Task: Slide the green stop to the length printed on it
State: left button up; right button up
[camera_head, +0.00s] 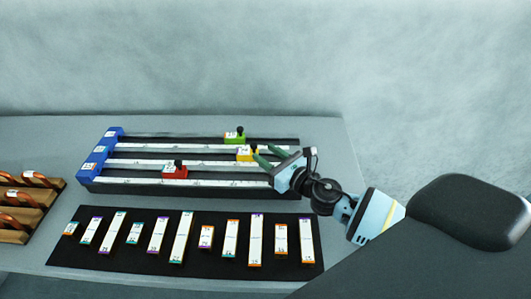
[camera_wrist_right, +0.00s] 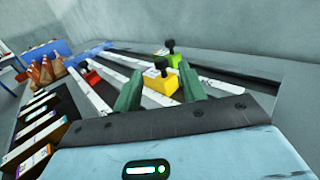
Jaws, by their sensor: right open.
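The green stop (camera_head: 235,135) with a black knob sits on the back rail of the black rail board (camera_head: 215,190), right of its middle. Its printed label is too small to read. It also shows in the wrist view (camera_wrist_right: 173,60), behind the yellow stop. The yellow stop (camera_head: 246,154) sits on the middle rail and the red stop (camera_head: 175,171) on the front rail. My right gripper (camera_head: 262,152) is open, with its green fingers at the yellow stop. In the wrist view the yellow stop (camera_wrist_right: 160,85) shows between the fingers; contact cannot be told.
Blue end blocks (camera_head: 101,149) close the rails' left end, and white scales run along them. A black mat (camera_head: 142,258) with several labelled bars lies in front. A wooden rack (camera_head: 28,207) with brown-orange pieces stands at left. The table behind the rail board is clear.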

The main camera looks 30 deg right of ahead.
aim_at(234, 135)
jog(key=k+j, duration=0.7)
jog(key=k, duration=0.2)
